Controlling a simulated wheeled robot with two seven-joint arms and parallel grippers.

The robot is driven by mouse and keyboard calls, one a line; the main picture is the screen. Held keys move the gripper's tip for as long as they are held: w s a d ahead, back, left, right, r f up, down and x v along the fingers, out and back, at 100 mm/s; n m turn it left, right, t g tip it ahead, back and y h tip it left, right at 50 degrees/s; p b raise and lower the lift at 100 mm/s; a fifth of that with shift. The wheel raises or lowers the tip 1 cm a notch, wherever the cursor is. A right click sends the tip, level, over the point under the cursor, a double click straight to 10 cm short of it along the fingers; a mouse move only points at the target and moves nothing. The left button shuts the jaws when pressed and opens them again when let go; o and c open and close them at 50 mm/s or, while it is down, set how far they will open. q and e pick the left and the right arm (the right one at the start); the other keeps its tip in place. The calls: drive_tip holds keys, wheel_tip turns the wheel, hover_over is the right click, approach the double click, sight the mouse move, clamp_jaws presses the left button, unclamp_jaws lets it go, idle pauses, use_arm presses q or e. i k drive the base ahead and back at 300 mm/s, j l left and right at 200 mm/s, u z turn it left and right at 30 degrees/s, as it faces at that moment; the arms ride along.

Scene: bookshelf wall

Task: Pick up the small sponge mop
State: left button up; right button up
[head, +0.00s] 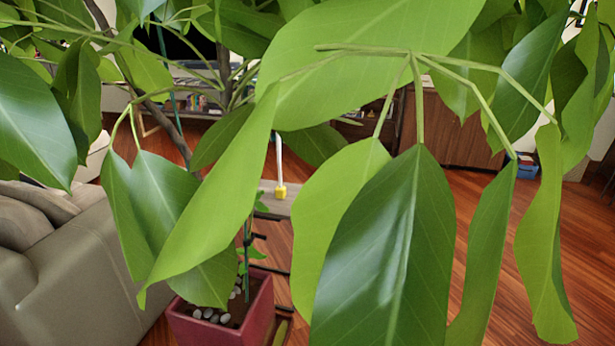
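A small mop with a thin white handle and a yellow block at its lower end (280,191) shows through a gap between leaves in the head view. It looks upright, with the yellow end down at a light grey flat surface (273,207). The top of the handle is hidden by a leaf. I cannot tell whether the mop stands on the surface or leans on something. Neither of my grippers is in view.
Large green leaves (385,245) hang close in front and block much of the view. Their plant grows in a dark red pot (222,325) with pebbles. A grey sofa (70,265) stands left. A wooden cabinet (450,130) is behind. Wooden floor (485,310) shows at right.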

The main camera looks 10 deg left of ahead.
sight(281, 190)
drive_tip(key=i+l+z, duration=0.4)
drive_tip(key=l, duration=0.3)
drive_tip(key=i+l+z, duration=0.45)
drive_tip(key=i+l+u, duration=0.1)
drive_tip(key=i, duration=0.35)
drive_tip(key=i+l+u, duration=0.1)
drive_tip(key=i+l, duration=0.2)
drive_tip(key=i+u, duration=0.25)
drive_tip(key=u, duration=0.25)
drive_tip(key=i+u, duration=0.3)
drive_tip(key=u, duration=0.15)
drive_tip(key=i+l+u, duration=0.15)
drive_tip(key=u, duration=0.35)
drive_tip(key=i+l+u, duration=0.25)
drive_tip(key=u, duration=0.2)
drive_tip(key=i+l, duration=0.05)
